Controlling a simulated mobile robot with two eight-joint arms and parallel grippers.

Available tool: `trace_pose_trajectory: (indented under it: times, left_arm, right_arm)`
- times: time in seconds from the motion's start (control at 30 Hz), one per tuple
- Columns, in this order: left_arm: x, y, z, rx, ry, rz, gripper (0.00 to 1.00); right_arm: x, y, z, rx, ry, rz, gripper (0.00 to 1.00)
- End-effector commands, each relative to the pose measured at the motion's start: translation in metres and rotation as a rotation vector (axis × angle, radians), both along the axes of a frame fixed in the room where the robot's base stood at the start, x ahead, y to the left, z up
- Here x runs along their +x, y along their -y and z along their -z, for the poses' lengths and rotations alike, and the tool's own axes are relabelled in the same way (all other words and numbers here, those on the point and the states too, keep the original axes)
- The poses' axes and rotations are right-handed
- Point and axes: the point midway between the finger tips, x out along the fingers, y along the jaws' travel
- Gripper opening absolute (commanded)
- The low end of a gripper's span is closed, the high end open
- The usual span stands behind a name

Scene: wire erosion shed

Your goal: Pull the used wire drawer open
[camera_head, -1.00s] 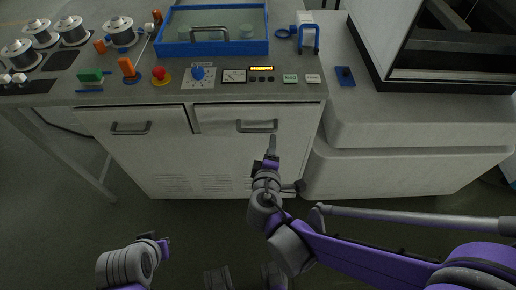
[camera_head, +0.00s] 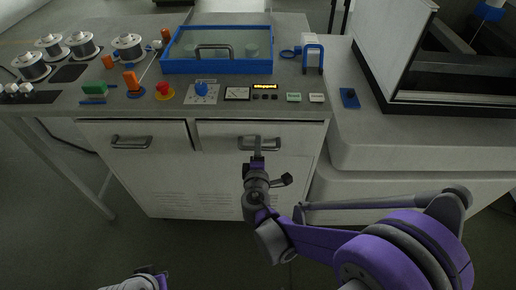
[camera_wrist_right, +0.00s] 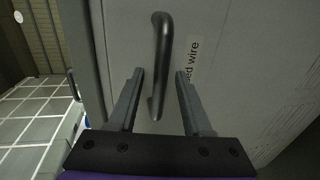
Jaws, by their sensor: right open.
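The used wire drawer (camera_head: 222,138) is the right one of two drawers in the grey cabinet and looks closed. Its dark bar handle (camera_head: 272,144) also shows in the right wrist view (camera_wrist_right: 162,40), beside a label partly hidden by a finger, reading "ed wire". My right gripper (camera_head: 257,152) is at the drawer front. In the right wrist view, its open fingers (camera_wrist_right: 160,84) stand on either side of the handle's lower part, with visible gaps. My left gripper (camera_head: 151,271) is low at the bottom edge, away from the cabinet, mostly cut off.
The left drawer (camera_head: 165,134) has a similar handle. Wire spools (camera_head: 81,45) stand at left. A pale machine base (camera_head: 420,145) adjoins at right.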

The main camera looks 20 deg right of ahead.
Motion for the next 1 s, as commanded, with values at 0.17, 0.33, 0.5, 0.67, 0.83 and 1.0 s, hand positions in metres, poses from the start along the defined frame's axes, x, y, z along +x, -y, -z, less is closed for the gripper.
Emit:
trace_pose_trajectory:
  times: [0.17, 0.33, 0.5, 0.67, 0.83, 1.0]
  left_arm:
    - [-0.0001, 0.0, 0.0006, 0.0, 0.0, 0.0, 0.0]
    - [0.0, 0.0, 0.0005, 0.0, 0.0, 0.0, 0.0]
    - [0.0, 0.0, 0.0005, 0.0, 0.0, 0.0, 0.0]
    - [0.0, 0.0, 0.0005, 0.0, 0.0, 0.0, 0.0]
    - [0.0, 0.0, 0.0005, 0.0, 0.0, 0.0, 0.0]
    - [0.0, 0.0, 0.0005, 0.0, 0.0, 0.0, 0.0]
  right_arm:
    - [0.0047, 0.002, 0.001, 0.0, 0.0, 0.001, 0.49]
    - [0.0044, 0.0017, 0.0009, 0.0, 0.0, 0.001, 0.49]
    - [0.0043, 0.0017, 0.0009, 0.001, 0.0, 0.001, 0.21]
    - [0.0043, 0.0015, 0.0008, 0.001, 0.0, 0.001, 0.0]
    - [0.0043, 0.0015, 0.0008, 0.001, 0.0, 0.0, 0.0]
    - [0.0041, 0.0015, 0.0009, 0.001, 0.0, 0.0, 0.0]
